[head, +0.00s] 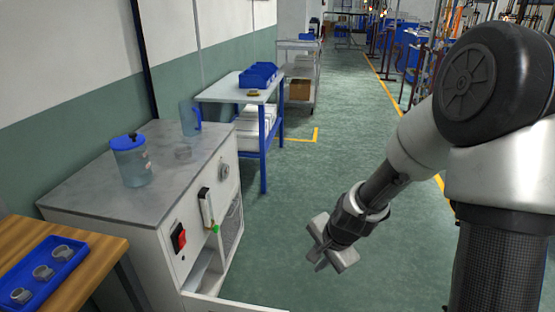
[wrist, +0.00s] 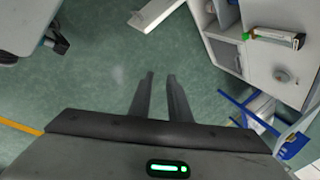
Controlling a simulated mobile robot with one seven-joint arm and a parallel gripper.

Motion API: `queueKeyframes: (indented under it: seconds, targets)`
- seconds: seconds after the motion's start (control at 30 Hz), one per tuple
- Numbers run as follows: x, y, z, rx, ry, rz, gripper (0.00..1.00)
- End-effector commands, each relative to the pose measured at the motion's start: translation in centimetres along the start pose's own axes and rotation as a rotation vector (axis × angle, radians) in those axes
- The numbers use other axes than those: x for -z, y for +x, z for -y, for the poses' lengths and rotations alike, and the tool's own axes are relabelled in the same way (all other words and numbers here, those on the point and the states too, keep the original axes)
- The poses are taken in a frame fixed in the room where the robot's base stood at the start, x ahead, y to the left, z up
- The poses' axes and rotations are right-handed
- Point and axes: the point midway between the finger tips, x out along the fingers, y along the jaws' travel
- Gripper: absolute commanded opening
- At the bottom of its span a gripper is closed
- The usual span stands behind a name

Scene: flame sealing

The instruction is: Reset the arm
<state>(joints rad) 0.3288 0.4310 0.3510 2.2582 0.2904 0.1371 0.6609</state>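My gripper (head: 330,258) hangs over the open green floor at the centre right of the head view, to the right of the white cabinet (head: 170,222) and apart from it. In the wrist view my gripper (wrist: 160,76) shows two dark fingers with a gap between them and only floor beyond the tips. It is open and holds nothing. My arm comes in from the right of the head view and points down to the left.
A blue-lidded jar (head: 130,160) and a clear pitcher (head: 190,118) stand on the cabinet. A blue tray (head: 62,278) with several grey rings lies on a wooden table (head: 88,250). A blue-legged table (head: 228,92) stands behind. Floor around my gripper is clear.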

Motion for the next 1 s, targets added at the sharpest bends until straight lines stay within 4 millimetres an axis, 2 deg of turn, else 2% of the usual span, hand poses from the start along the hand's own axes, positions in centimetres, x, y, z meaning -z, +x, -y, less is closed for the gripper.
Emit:
queueKeyframes:
  seconds: [0.03, 0.17, 0.3, 0.4, 0.5, 0.6, 0.9, 1.0]
  targets:
    - [0.1, -2.9, 0.7, 0.001, -0.092, -0.028, 0.17]
    - [-0.4, -9.6, 0.8, -0.020, -0.316, -0.075, 0.17]
    - [-1.6, -16.5, -0.1, -0.044, -0.532, -0.125, 0.17]
    - [-2.8, -20.8, -1.4, -0.060, -0.665, -0.153, 0.17]
    - [-3.8, -23.9, -2.8, -0.071, -0.765, -0.174, 0.17]
    - [-4.7, -26.2, -4.2, -0.078, -0.842, -0.188, 0.17]
    - [-7.0, -30.8, -8.0, -0.083, -1.013, -0.219, 0.17]
    - [-6.8, -33.6, -6.9, -0.088, -1.017, -0.214, 0.17]
